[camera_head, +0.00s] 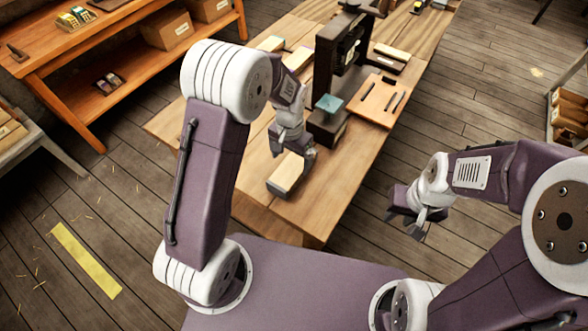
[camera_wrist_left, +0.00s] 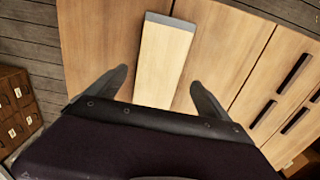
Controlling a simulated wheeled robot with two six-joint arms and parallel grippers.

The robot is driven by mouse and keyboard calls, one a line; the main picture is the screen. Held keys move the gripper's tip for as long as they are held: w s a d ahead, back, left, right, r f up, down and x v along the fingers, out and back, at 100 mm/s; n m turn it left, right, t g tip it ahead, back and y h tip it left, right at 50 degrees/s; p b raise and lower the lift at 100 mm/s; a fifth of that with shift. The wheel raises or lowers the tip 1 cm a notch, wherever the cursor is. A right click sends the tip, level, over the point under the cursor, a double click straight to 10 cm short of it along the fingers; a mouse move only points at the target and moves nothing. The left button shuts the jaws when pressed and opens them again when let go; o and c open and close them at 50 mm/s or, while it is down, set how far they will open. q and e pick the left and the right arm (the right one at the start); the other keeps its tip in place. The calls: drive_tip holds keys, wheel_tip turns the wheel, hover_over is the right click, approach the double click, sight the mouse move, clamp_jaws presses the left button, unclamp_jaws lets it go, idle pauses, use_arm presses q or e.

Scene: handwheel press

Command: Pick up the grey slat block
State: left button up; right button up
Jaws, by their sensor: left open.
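The grey slat block is a pale wooden bar with a grey end. It lies flat on the wooden workbench (camera_head: 335,190) near its front corner, and its pale top (camera_head: 286,172) shows in the head view. In the left wrist view the block (camera_wrist_left: 165,60) runs up the middle, its grey end away from me. My left gripper (camera_head: 302,158) is over the block, open; in the wrist view its fingers (camera_wrist_left: 158,88) stand either side of it with gaps. The block's near end is hidden by the gripper body. My right gripper (camera_head: 415,213) hangs right of the bench, away from the block; its jaw opening is unclear.
A dark press (camera_head: 335,60) stands on the bench beyond my left gripper, with a teal piece (camera_head: 328,103) at its front. A tan board (camera_head: 376,100) with dark bars lies right of it. An orange shelf (camera_head: 75,50) stands at the left. The bench right of the block is clear.

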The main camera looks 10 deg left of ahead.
sight(292, 168)
use_arm(q)
drive_tip(key=shift+s+a+f, duration=0.2)
drive_tip(key=shift+a+f, duration=0.15)
drive_tip(key=f, duration=0.2)
drive_tip(key=d+f, duration=0.1)
drive_tip(key=f, duration=0.1)
drive_tip(key=shift+w, duration=0.1)
drive_tip(key=shift+w+f, duration=0.1)
drive_tip(key=shift+f, duration=0.4)
drive_tip(key=shift+a, duration=0.1)
drive_tip(key=shift+c, duration=1.2)
drive_tip(key=c, duration=1.5)
drive_tip(key=shift+r, duration=0.15)
drive_tip(key=shift+c, duration=1)
